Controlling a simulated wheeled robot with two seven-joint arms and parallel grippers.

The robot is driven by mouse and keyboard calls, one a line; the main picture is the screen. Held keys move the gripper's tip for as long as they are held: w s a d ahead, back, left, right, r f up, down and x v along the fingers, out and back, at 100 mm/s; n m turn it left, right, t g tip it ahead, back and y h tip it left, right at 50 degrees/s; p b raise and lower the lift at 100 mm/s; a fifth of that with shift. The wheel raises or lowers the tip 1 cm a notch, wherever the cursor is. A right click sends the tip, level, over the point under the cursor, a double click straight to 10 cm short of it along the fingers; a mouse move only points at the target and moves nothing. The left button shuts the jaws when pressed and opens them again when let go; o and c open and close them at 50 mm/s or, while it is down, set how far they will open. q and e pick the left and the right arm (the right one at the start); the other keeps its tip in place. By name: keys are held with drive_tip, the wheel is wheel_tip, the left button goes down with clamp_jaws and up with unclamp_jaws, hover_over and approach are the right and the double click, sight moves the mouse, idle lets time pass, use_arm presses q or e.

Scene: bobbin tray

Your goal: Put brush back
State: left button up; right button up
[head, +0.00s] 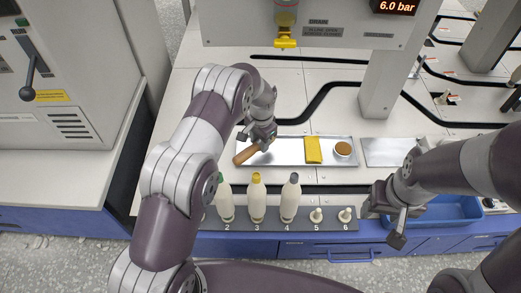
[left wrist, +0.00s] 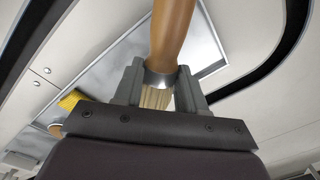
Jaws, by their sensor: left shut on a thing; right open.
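The brush has a brown wooden handle (head: 247,153) that shows at the left end of the metal tray (head: 286,152) in the head view. In the left wrist view its handle (left wrist: 172,32), metal ferrule (left wrist: 160,79) and pale bristles (left wrist: 156,98) show. My left gripper (head: 264,141) is shut on the brush around the ferrule; the fingers also show in the left wrist view (left wrist: 160,85). I cannot tell whether the brush touches the tray. My right gripper (head: 386,222) is open and empty at the right, near the bench's front edge.
A yellow cloth (head: 313,150) and a small round brown-filled cup (head: 343,149) lie on the tray. Bottles (head: 257,198) and two small pale pegs (head: 345,215) stand in a numbered front rack. A second metal plate (head: 388,151) and a blue bin (head: 455,208) are right. A grey post (head: 385,85) rises behind.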

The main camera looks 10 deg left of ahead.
use_arm(q)
wheel_tip(320, 180, down, 3)
drive_tip(key=shift+f+b, duration=0.2)
drive_tip(key=shift+b, duration=0.45)
drive_tip(key=shift+r, duration=0.2)
drive_tip(key=o, duration=1.2)
drive_tip(key=shift+f, duration=0.15)
drive_tip(key=shift+c, duration=0.2)
use_arm(e)
drive_tip(key=shift+f, duration=0.95)
use_arm(q)
drive_tip(key=r+p, duration=0.2)
drive_tip(key=r, duration=0.2)
drive_tip(key=r+p, duration=0.2)
drive_tip(key=r, duration=0.2)
drive_tip(key=r+p, duration=0.2)
drive_tip(key=r, duration=0.2)
drive_tip(key=shift+s+d, duration=0.2)
drive_tip(key=shift+d, duration=0.05)
drive_tip(key=shift+r, duration=0.15)
use_arm(e)
wheel_tip(320, 180, up, 6)
drive_tip(key=shift+r, duration=0.1)
